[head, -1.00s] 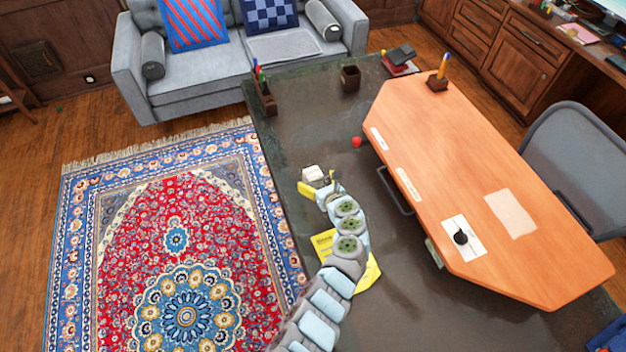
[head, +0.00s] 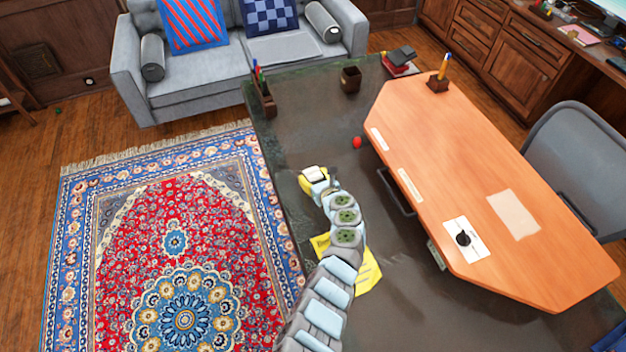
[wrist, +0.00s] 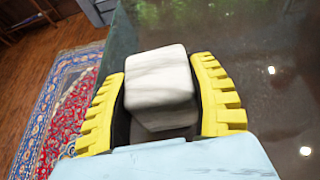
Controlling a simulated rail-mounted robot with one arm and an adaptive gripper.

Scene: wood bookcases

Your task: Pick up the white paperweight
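The white paperweight (wrist: 158,78) is a pale, faintly veined block with rounded edges. In the head view it is a small white shape (head: 314,173) near the left edge of the dark desk. My gripper (wrist: 163,92) has yellow ridged fingers, one on each side of the block, and they appear closed against its sides. In the head view my gripper (head: 316,181) is at the block, at the end of my arm. The block's underside is hidden, so I cannot tell whether it touches the desk.
The dark desk top (head: 310,120) is clear around the block. A red object (head: 357,142), a pen holder (head: 267,103) and a brown cup (head: 350,78) stand farther off. A yellow paper (head: 366,270) lies beside my arm. A raised orange wooden top (head: 450,160) is to the right.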

